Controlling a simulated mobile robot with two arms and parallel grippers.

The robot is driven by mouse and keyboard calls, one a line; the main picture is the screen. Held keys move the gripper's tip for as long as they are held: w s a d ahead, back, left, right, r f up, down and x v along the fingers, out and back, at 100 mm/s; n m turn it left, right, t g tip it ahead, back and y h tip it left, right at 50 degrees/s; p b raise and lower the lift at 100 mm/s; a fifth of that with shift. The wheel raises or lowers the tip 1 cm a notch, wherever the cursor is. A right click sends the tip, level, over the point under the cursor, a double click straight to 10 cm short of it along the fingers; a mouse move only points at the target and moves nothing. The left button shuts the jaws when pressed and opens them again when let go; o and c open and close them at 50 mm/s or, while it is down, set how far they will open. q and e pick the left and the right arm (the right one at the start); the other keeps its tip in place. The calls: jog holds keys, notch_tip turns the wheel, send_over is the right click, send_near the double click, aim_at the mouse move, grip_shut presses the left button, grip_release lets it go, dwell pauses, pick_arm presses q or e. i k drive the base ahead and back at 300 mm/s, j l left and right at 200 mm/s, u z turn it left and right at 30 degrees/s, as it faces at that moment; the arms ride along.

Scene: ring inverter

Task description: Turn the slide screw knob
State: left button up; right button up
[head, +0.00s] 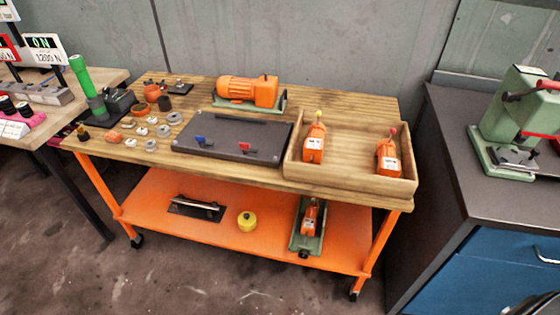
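On the lower orange shelf, at its right, a green slide base (297,240) carries a small orange unit (310,217). A dark round knob (303,254) sits at the base's near end, by the shelf's front edge. It looks like a slide screw knob, but it is too small to tell its turn or markings. Neither of my grippers shows in the head view, and nothing is seen touching the knob.
The shelf (160,205) also holds a black plate with a bar (197,207) and a yellow round part (247,221). Above, the wooden cart top carries a tray (350,178), a dark board (225,150) and an orange motor (248,91). A cabinet (490,220) stands right.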

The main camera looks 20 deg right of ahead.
aim_at(303, 254)
jog(key=z, duration=0.85)
